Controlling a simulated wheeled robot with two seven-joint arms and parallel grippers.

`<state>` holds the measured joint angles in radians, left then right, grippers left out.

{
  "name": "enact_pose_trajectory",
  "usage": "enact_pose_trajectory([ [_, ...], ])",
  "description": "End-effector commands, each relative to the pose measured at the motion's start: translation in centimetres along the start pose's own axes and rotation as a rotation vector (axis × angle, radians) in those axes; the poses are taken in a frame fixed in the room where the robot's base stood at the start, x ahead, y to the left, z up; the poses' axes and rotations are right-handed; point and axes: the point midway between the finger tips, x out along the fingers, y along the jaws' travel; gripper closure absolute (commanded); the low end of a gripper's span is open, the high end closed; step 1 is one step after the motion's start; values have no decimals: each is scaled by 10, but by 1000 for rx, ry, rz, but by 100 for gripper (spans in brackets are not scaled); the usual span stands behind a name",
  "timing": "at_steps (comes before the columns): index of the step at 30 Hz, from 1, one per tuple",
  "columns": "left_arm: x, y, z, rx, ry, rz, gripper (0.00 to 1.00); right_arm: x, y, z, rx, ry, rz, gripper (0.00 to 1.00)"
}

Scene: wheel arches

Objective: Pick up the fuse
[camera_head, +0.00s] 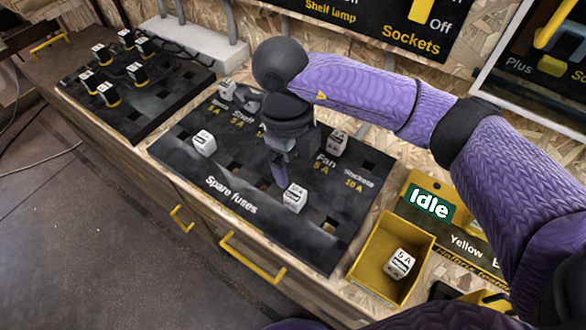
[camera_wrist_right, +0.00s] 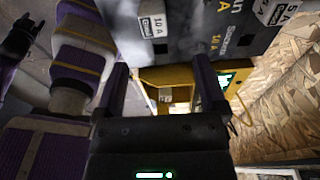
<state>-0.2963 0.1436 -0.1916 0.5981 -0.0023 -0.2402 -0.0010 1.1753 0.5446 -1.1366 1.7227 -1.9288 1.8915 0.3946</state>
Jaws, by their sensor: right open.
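White block fuses sit on the black fuse board (camera_head: 180,155). One fuse (camera_head: 295,196) stands in the spare row at the front; it shows as a 10 A fuse in the right wrist view (camera_wrist_right: 153,25). Another spare fuse (camera_head: 204,143) stands to its left. A fuse (camera_head: 335,143) sits by the Fan label. My right gripper (camera_head: 281,173) is open and empty, pointing down over the board just behind the front 10 A fuse; its jaws (camera_wrist_right: 165,80) are apart. A dark gripper-like shape (camera_wrist_right: 22,40), probably my left, shows at the wrist view's left edge; its jaws are unclear.
A yellow bin (camera_head: 362,245) at the front right holds a 5 A fuse (camera_head: 400,263). Beside it is a yellow panel with an "Idle" display (camera_head: 428,204). A second black board (camera_head: 150,92) with black-and-white plugs lies at the left. My right arm spans the right side.

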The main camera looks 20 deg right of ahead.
Motion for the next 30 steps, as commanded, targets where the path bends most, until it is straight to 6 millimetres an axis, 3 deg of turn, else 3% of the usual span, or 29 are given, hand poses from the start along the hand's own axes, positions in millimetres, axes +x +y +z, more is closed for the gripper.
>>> enact_pose_trajectory([
  [7,18,6,26,2,-64,9,41,49,1,1,-1,6,3,9],
  [15,41,7,30,-1,-87,10,41,96,2,10,-2,5,6,9],
  [21,40,5,22,-4,-77,5,41,97,2,10,-3,0,4,9],
  [23,40,4,20,-4,-73,4,41,97,2,10,-3,0,4,17],
  [30,40,3,20,-3,-72,2,41,96,3,10,-3,0,4,68],
])
